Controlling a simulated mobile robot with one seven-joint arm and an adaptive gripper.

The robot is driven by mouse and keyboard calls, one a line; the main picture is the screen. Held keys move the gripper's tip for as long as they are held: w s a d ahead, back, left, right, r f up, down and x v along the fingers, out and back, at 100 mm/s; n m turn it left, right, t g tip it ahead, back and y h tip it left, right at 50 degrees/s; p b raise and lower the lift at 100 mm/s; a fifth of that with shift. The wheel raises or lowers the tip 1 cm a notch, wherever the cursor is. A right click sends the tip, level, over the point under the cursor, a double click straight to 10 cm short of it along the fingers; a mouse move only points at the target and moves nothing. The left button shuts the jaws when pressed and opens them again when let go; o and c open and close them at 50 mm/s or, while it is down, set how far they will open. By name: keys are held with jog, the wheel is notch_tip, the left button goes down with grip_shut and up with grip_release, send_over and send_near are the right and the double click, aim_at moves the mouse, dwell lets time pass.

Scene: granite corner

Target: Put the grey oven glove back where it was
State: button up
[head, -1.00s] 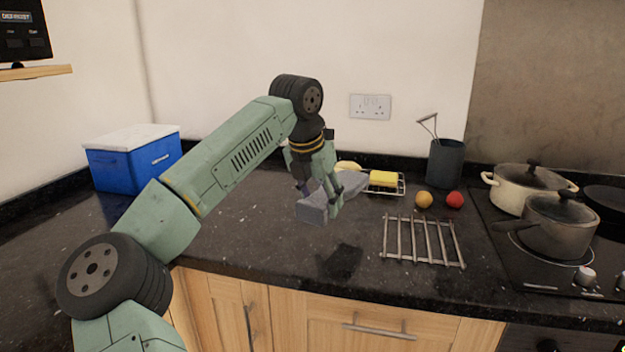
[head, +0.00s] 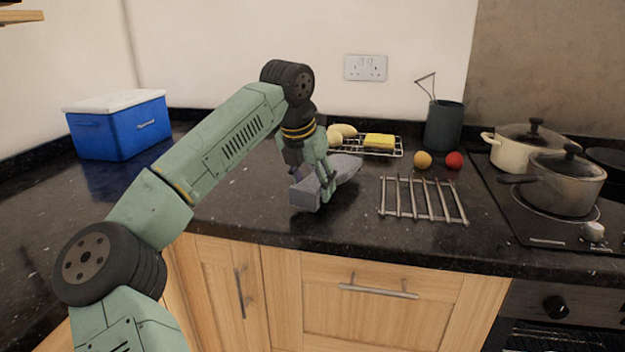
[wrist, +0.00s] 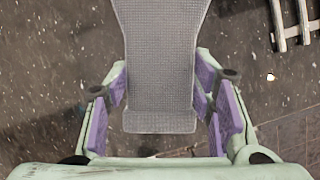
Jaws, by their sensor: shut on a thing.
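The grey oven glove (head: 345,172) is at the worktop in front of the wire rack, left of the metal trivet. My gripper (head: 315,190) is shut on its near end, with a finger on each side. In the wrist view the glove (wrist: 160,60) runs away from me between the purple pads of my gripper (wrist: 163,105). The glove is low over the dark worktop; I cannot tell whether it touches it. Part of the glove is hidden behind my fingers in the head view.
A metal trivet (head: 422,199) lies close to the right. Pots stand on the hob at right. A blue cool box (head: 118,128) stands at left.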

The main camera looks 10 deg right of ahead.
jog(key=shift+f, duration=0.65)
jog(key=o, duration=1.4)
jog(key=shift+o, duration=0.3)
jog(key=o, duration=0.6)
jog(key=shift+c, duration=0.2)
jog(key=shift+r, duration=0.1)
jog(key=shift+r+p, duration=3.7)
jog(key=shift+r, duration=0.8)
